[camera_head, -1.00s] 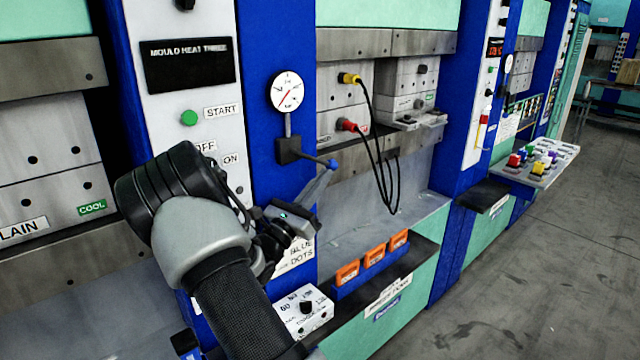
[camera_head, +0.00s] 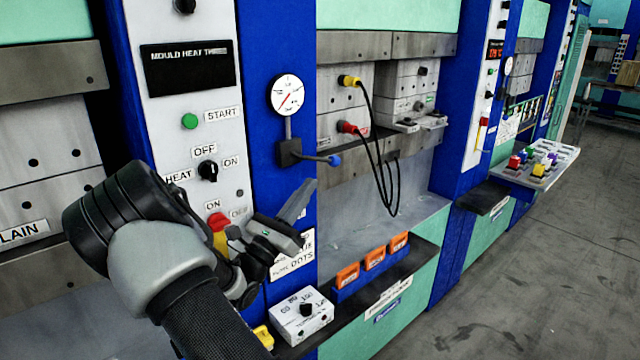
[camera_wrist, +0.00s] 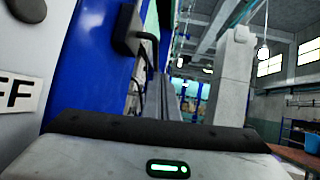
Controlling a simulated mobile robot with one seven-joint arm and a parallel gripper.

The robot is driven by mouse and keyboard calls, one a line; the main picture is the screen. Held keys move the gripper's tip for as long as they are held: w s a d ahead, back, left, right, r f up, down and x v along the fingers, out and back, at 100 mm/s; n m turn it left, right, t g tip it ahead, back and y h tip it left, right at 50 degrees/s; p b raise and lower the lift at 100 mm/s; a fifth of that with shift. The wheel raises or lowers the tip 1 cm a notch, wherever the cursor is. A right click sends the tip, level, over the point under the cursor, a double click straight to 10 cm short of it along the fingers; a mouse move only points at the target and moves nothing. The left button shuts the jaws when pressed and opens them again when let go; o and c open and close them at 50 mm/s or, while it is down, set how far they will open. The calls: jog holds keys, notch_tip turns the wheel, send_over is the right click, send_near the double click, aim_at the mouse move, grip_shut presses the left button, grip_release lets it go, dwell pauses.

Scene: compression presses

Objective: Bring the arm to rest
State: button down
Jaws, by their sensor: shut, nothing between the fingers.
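My gripper (camera_head: 304,197) is at the lower middle left of the head view, in front of the blue press column below the round pressure gauge (camera_head: 287,94). Its fingers are together and point up and to the right, with nothing between them. My arm bends up from the bottom edge and covers part of the control panel.
The panel has a green START button (camera_head: 189,121), a HEAT knob (camera_head: 208,171) and a red-and-yellow switch (camera_head: 219,223). A white box (camera_head: 301,315) and several orange blocks (camera_head: 374,257) sit on the ledge. Black cables (camera_head: 385,160) hang to the right. Floor at the right is clear.

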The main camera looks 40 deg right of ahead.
jog(key=s+a, duration=0.2)
jog(key=a, duration=0.4)
jog(key=s+d+m+g+y+p, duration=0.2)
jog(key=s+d+m+g+y, duration=0.25)
jog(key=s+m+g, duration=0.4)
jog(key=s+a+f+m+g+y+p, duration=0.1)
jog(key=s+a+f+m+g+y, duration=0.15)
jog(key=s+m+y, duration=0.5)
jog(key=s+a+r+m+t+y+p, duration=0.1)
jog(key=s+a+r+m+t+y, duration=0.1)
jog(key=a, duration=0.5)
jog(key=s+a+r+m+t+y+p, duration=0.1)
jog(key=s+a+r+m+t+y, duration=0.1)
jog(key=a, duration=0.5)
jog(key=s+a+r+m+t+y+p, duration=0.1)
jog(key=s+a+r+m+t+y, duration=0.1)
jog(key=a+r+t+y, duration=0.2)
jog(key=a+t+y, duration=0.2)
jog(key=a+y, duration=0.1)
jog(key=shift+a+r, duration=0.2)
jog(key=shift+a, duration=0.05)
jog(key=shift+d, duration=0.15)
